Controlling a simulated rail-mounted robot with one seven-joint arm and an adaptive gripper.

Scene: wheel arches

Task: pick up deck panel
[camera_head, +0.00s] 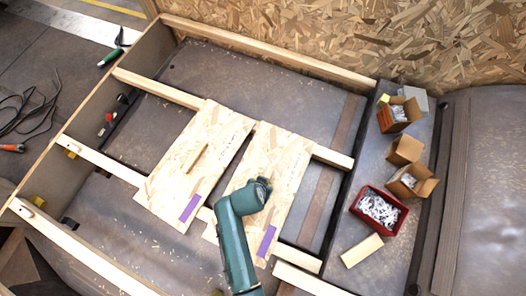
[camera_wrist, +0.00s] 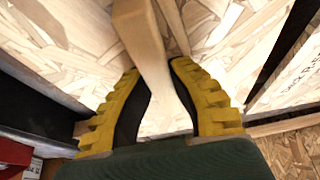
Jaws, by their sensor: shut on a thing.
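Two pale chipboard deck panels lie side by side across the wooden beams in the head view, a left one (camera_head: 218,133) and a right one (camera_head: 283,160). Each has a purple mark near its lower end. The left panel has a raised wooden strip (camera_head: 197,159). In the wrist view my gripper (camera_wrist: 156,72), with yellow-backed dark fingers, is shut on a wooden strip (camera_wrist: 143,38) over a chipboard deck panel (camera_wrist: 75,50). I cannot tell whether that panel touches the beams.
Cardboard boxes (camera_head: 404,150), a red bin of white pieces (camera_head: 378,209) and a wood block (camera_head: 362,250) stand at the right. A chipboard wall (camera_head: 370,35) rises behind. Wooden beams (camera_head: 160,88) frame the bay. A green-handled tool (camera_head: 110,57) lies at upper left.

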